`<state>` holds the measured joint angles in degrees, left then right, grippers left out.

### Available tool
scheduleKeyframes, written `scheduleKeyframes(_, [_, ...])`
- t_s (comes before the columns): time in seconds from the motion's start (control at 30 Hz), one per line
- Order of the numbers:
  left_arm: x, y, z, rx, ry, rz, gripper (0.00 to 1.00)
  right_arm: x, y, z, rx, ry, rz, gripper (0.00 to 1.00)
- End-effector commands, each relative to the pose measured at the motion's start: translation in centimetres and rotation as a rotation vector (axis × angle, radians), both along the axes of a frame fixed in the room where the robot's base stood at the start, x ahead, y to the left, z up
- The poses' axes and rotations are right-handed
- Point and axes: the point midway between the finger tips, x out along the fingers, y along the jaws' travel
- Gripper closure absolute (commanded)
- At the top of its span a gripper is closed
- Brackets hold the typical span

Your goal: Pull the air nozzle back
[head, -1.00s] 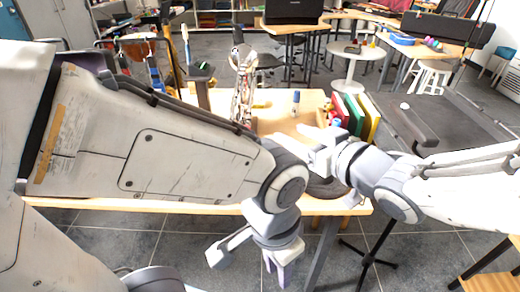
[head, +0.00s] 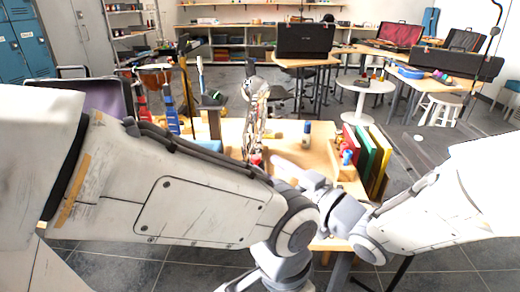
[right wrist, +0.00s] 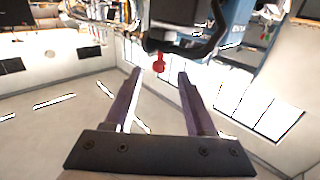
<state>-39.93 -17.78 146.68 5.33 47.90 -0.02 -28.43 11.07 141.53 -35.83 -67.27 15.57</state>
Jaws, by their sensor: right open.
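In the right wrist view, a small red rounded piece (right wrist: 159,62), probably the air nozzle, shows below a black body (right wrist: 178,14). My right gripper (right wrist: 160,75) is open, with its two purple fingers on either side of the red piece in the picture. I see no contact, and the gap in depth is hard to judge.
The wooden table (head: 232,130) holds a silver upright instrument (head: 256,100), a blue-capped bottle (head: 307,132) and upright red, green and yellow folders (head: 366,158). A round white stool table (head: 362,90) stands behind. My left arm hides the table's front left.

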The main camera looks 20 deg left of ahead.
Motion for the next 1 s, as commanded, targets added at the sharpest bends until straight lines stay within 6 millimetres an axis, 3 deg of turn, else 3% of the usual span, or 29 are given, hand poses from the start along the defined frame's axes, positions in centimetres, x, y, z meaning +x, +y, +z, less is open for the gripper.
scheduleKeyframes(0.1, [0.0,0.0,-0.2,0.001,0.001,0.000,0.71,1.0,2.0,-0.2,-0.001,0.000,0.003,0.44])
scheduleKeyframes(0.3, [0.0,0.0,-0.2,0.001,0.001,0.000,0.71,2.2,4.0,-0.2,0.000,0.001,0.001,0.44])
scheduleKeyframes(0.67, [0.0,0.0,-0.1,0.000,0.000,0.000,0.71,2.5,4.4,-0.2,0.000,0.001,-0.001,0.44])
scheduleKeyframes(0.7, [0.0,0.0,-0.1,0.000,0.000,0.000,0.71,2.5,4.4,-0.2,0.000,0.001,-0.001,0.52])
scheduleKeyframes(0.83, [0.0,0.0,-0.1,0.000,0.000,0.000,0.71,2.5,4.4,-0.2,0.000,0.001,-0.001,1.00])
scheduleKeyframes(1.0, [0.0,0.0,-0.1,0.000,0.000,0.000,0.71,2.5,4.4,-0.2,0.000,0.001,-0.001,1.00])
